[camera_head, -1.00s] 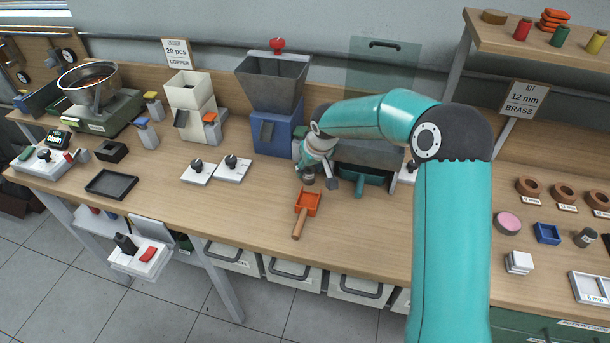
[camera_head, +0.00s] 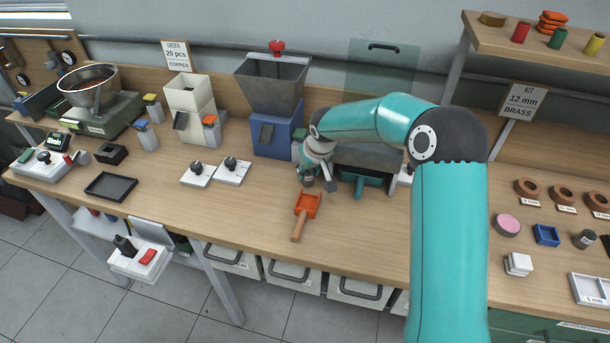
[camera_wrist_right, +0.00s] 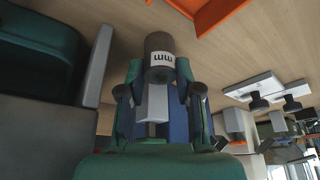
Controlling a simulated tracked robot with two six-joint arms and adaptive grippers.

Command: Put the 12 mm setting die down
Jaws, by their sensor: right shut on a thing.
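The setting die, a dark grey cylinder (camera_wrist_right: 159,43), shows in the right wrist view with a white label ending in "mm"; the number is not visible. It sits between the fingertips of my right gripper (camera_wrist_right: 160,88), which is shut on it. In the head view, my right gripper (camera_head: 319,182) is in the middle of the bench, just behind the orange scoop, with the dark die (camera_head: 307,180) at its tip. I cannot tell whether the die touches the bench top. My left gripper is not in view.
The orange scoop (camera_head: 307,205) with a wooden handle lies just in front of the gripper. A blue hopper machine (camera_head: 272,135) stands behind left, a teal scoop (camera_head: 361,180) to the right. White plates with black knobs (camera_head: 232,173) lie left. Bare bench (camera_head: 265,200) lies between.

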